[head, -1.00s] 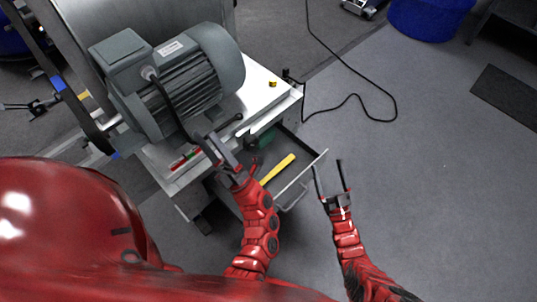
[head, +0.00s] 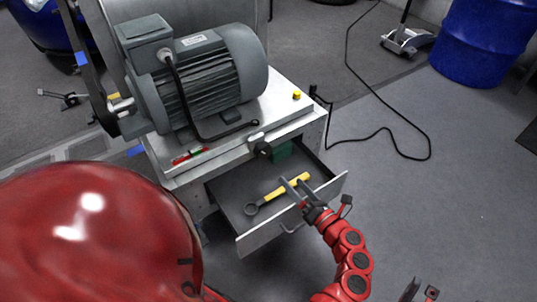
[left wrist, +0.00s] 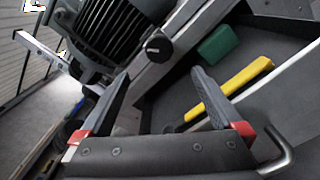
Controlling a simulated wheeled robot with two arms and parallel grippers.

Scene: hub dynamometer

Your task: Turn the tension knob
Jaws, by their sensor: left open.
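The tension knob, a small black knob (head: 262,149), sits on the front edge of the metal bench below the grey motor. It shows with a white mark in the left wrist view (left wrist: 158,46), ahead of the fingertips. My left gripper (head: 294,183) is open and empty, above the open drawer, to the right of the knob and apart from it. Its two fingers (left wrist: 158,76) are spread in the left wrist view. Only the tip end of my right gripper (head: 415,291) shows at the bottom right edge; its jaw state is unclear.
The open drawer (head: 240,193) holds a yellow-handled tool (head: 288,186) and a green block (head: 281,151). The grey motor (head: 212,80) has a black lever or cable in front. A yellow button (head: 296,95) is on the bench top.

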